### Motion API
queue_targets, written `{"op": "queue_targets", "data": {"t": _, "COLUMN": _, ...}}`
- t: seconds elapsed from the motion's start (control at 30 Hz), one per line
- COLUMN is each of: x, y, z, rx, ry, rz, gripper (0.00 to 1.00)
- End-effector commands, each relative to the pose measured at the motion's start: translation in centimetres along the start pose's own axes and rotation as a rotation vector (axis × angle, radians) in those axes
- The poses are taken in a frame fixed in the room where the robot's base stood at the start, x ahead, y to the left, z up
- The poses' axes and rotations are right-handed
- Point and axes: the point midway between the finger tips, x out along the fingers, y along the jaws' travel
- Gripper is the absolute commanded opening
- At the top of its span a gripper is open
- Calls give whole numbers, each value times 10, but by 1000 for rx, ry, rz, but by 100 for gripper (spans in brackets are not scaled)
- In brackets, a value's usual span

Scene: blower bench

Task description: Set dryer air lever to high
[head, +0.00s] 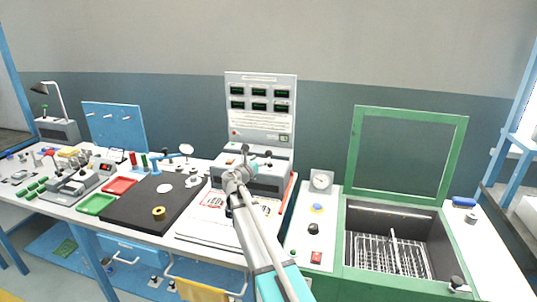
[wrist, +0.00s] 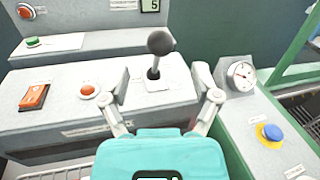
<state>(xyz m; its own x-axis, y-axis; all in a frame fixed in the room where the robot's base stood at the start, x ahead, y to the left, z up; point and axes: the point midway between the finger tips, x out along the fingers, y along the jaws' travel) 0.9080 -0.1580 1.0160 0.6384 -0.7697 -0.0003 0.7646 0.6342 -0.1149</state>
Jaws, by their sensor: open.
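In the wrist view a lever with a dark ball knob (wrist: 161,42) stands on the sloped top of a grey console (wrist: 55,118). Its short stem rises from a small white plate and looks close to upright, leaning slightly away. The plate's markings are too small to read. My gripper (wrist: 160,84) is open, with one finger on each side of the lever's base in the picture. No finger visibly touches the lever. In the head view my gripper (head: 240,172) is in front of the grey console and partly hides it.
An orange rocker switch (wrist: 34,97) and a round red-orange button (wrist: 89,91) sit left of the lever. A dial gauge (wrist: 240,75) and a blue knob on yellow (wrist: 271,133) are to the right. A tall display panel (head: 261,110) rises behind; a green-framed basin (head: 440,235) is right.

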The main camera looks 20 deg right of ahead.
Motion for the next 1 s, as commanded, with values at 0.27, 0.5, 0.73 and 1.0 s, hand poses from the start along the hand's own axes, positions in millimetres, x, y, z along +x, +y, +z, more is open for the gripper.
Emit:
{"op": "queue_targets", "data": {"t": 0.27, "x": 43, "y": 1, "z": 0, "rx": 0, "ry": 0, "rz": -2, "gripper": 80}}
{"op": "queue_targets", "data": {"t": 0.5, "x": 62, "y": 0, "z": 0, "rx": 0, "ry": 0, "rz": 0, "gripper": 80}}
{"op": "queue_targets", "data": {"t": 0.73, "x": 66, "y": 0, "z": 0, "rx": 0, "ry": 0, "rz": 0, "gripper": 80}}
{"op": "queue_targets", "data": {"t": 1.0, "x": 66, "y": 0, "z": 0, "rx": 0, "ry": 0, "rz": 0, "gripper": 65}}
